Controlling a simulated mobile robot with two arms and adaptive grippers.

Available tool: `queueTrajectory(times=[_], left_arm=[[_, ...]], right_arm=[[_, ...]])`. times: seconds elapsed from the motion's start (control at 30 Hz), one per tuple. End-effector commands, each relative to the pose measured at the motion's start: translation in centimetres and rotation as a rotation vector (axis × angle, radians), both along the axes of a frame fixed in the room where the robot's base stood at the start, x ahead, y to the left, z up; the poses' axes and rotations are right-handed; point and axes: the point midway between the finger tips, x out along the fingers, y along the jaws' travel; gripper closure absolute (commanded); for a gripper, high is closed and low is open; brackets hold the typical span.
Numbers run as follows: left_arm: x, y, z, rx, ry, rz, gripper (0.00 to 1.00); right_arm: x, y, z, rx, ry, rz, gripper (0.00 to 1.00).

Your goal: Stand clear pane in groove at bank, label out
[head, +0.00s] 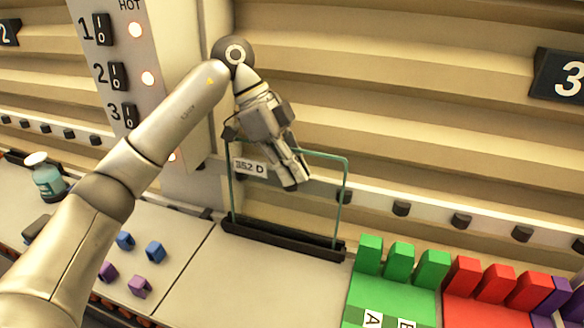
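The clear pane (322,190) has thin teal edges and stands upright, a little tilted in the picture. Its lower edge meets a long black grooved base (283,240) on the pale ledge. Whether it is fully seated in the groove is too small to tell. A white label (249,166) reading "352 D" is at the pane's upper left, and its text faces me. My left gripper (293,180) comes down over the pane's top edge, fingers pointing down and overlapping the pane. It hides part of that edge; whether the fingers clamp the pane is unclear. My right gripper is not in view.
Green blocks (400,256) and red blocks (496,284) stand at the lower right. Small blue pieces (155,252) and purple pieces (139,287) lie on the left ledge. A capped bottle (46,178) stands far left. A lit panel (120,75) and ribbed wall are behind.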

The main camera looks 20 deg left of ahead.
Motion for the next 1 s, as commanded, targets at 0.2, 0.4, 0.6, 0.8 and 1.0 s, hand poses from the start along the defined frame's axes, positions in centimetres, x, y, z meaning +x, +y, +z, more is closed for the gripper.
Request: queueTrajectory(times=[0.2, 0.4, 0.6, 0.8, 1.0], left_arm=[[0.02, -0.03, 0.18, -0.002, -0.003, -0.001, 1.0], [0.11, -0.03, 0.2, -0.001, -0.002, -0.001, 1.0], [0.25, -0.03, 0.2, -0.002, -0.002, 0.0, 1.0], [0.39, -0.04, 0.18, -0.002, -0.003, 0.001, 1.0], [0.44, -0.04, 0.12, -0.002, -0.003, 0.001, 1.0]], right_arm=[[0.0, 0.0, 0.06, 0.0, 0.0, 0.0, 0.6], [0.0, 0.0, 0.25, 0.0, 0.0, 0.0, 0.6], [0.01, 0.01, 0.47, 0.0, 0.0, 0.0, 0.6], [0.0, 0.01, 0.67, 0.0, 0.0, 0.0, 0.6], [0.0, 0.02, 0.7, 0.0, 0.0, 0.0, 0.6]])
